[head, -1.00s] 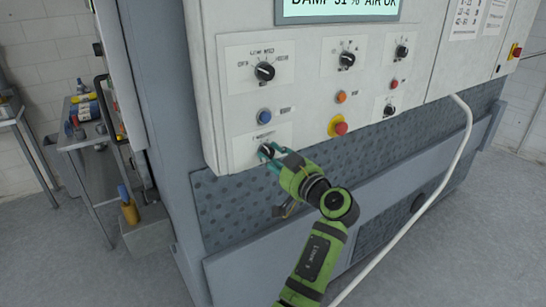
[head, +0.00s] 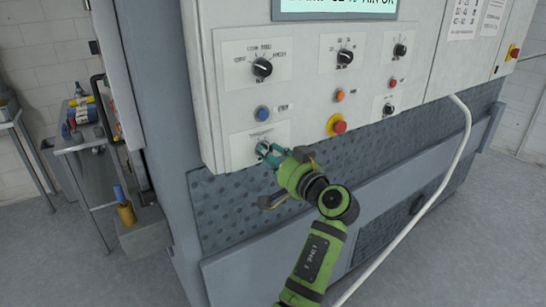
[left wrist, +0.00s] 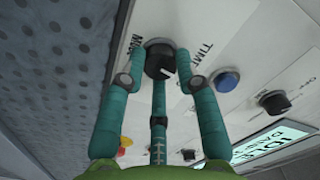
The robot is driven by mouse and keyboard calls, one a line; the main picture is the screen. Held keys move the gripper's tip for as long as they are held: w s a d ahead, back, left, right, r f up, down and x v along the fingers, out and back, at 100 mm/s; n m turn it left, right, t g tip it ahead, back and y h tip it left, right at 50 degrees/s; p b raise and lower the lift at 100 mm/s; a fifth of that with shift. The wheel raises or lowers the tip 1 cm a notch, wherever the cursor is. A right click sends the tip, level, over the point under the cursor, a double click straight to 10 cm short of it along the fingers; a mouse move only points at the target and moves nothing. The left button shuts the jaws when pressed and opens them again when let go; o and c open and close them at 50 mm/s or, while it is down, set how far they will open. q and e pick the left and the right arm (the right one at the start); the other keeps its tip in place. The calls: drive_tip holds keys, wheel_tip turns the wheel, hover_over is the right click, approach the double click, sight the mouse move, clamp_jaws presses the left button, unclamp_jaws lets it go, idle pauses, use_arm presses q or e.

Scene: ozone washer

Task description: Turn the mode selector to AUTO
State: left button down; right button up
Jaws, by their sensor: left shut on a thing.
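The dark round selector knob (head: 262,148) is at the lower left of the white control panel, mostly hidden by my fingers in the head view. In the left wrist view the knob (left wrist: 160,62) sits between my teal fingertips, with partly readable labels "MAN" and "TIME" near it. A pale mark shows on its lower side. My left gripper (head: 269,153) is shut on this knob, its fingers on opposite sides. The exact setting cannot be read. My right gripper is not in view.
A blue button (head: 263,113) is just above the held knob, and a larger black knob (head: 262,68) is higher up. A red mushroom button (head: 337,125) on yellow is to the right. A white hose (head: 440,180) hangs in front of the machine. A grey cart (head: 85,142) stands at left.

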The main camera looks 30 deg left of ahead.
use_arm(q)
drive_tip(key=shift+s+a+m, duration=0.1)
drive_tip(key=shift+a+m, duration=0.1)
drive_tip(key=shift+m, duration=0.5)
